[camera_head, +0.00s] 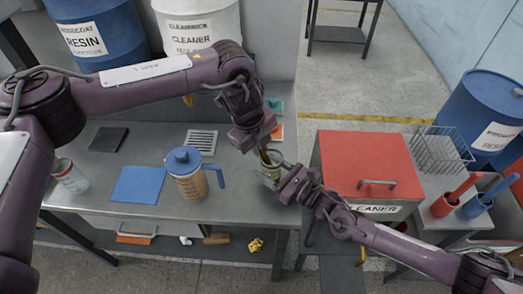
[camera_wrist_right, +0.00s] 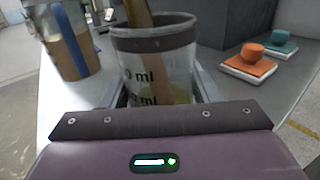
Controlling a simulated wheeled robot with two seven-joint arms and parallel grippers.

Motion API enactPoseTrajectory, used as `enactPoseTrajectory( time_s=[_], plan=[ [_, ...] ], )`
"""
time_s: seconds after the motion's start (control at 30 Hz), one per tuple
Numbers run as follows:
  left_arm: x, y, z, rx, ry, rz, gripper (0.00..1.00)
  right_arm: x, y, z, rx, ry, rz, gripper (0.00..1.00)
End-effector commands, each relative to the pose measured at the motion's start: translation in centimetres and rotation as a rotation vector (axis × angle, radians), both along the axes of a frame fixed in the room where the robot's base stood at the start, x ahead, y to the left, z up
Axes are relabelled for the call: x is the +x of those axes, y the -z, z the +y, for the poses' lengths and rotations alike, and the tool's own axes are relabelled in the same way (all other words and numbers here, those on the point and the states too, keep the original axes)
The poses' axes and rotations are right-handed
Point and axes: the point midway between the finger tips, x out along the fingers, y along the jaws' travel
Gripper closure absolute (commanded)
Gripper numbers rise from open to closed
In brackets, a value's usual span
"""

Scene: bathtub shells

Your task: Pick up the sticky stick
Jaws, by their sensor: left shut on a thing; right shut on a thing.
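The sticky stick (camera_head: 265,157) is a thin tan-brown stick standing in a clear beaker (camera_head: 271,173). In the right wrist view the stick (camera_wrist_right: 138,14) leans inside the beaker (camera_wrist_right: 155,62), which has a dark rim and black "ml" marks. Some yellowish stuff shows low in the beaker. My left gripper (camera_head: 261,149) reaches down from above and is shut on the upper part of the stick. My right gripper (camera_head: 276,178) is shut around the beaker from the right. The stick's lower end is hard to see.
A blue-lidded pitcher (camera_head: 190,176) stands left of the beaker on the metal table (camera_head: 105,206). Orange and teal pads (camera_head: 275,104) lie behind. A red-topped cabinet (camera_head: 366,155) stands at right.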

Motion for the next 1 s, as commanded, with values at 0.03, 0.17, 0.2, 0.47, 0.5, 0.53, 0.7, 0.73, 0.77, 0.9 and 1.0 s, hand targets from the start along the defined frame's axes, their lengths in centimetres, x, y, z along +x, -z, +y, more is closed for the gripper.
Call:
enactPoseTrajectory(
  time_s=[0.03,0.17,0.2,0.47,0.5,0.53,0.7,0.73,0.77,0.9,1.0],
  plan=[
    [0.1,-0.6,-0.1,-0.003,0.0,-0.003,1.0,0.0,0.1,0.0,-0.002,0.0,0.001,0.7],
    [0.1,-3.0,-0.1,-0.003,0.001,-0.006,1.0,0.0,0.1,0.0,-0.002,0.0,0.001,0.7],
    [0.1,-3.9,-0.1,-0.003,0.001,-0.005,1.0,0.0,0.1,0.0,-0.002,0.001,0.001,0.7],
    [0.2,-11.3,-0.1,-0.003,0.0,-0.009,1.0,0.0,0.1,0.0,-0.002,0.0,0.001,0.7],
    [0.2,-12.3,0.0,0.001,0.001,-0.01,1.0,0.0,0.1,0.0,-0.002,0.0,0.001,0.7],
    [0.2,-13.0,0.0,0.001,0.001,-0.01,1.0,0.0,0.1,0.0,-0.002,0.0,0.001,0.7],
    [0.1,-16.0,0.0,0.002,0.0,-0.006,1.0,0.0,0.1,0.0,-0.002,0.0,0.001,0.7],
    [0.1,-16.3,0.0,0.001,0.0,-0.005,1.0,0.0,0.1,0.0,-0.002,0.0,0.001,0.7],
    [0.1,-16.7,0.0,0.001,0.0,-0.005,1.0,0.0,0.1,0.0,-0.002,0.0,0.001,0.7],
    [0.0,-17.5,0.0,0.0,0.0,-0.003,1.0,0.0,0.1,0.0,-0.002,0.0,0.001,0.7],
    [0.0,-17.7,0.0,0.0,0.0,0.0,1.0,0.0,0.1,0.0,-0.001,0.0,0.002,0.7]
  ],
)
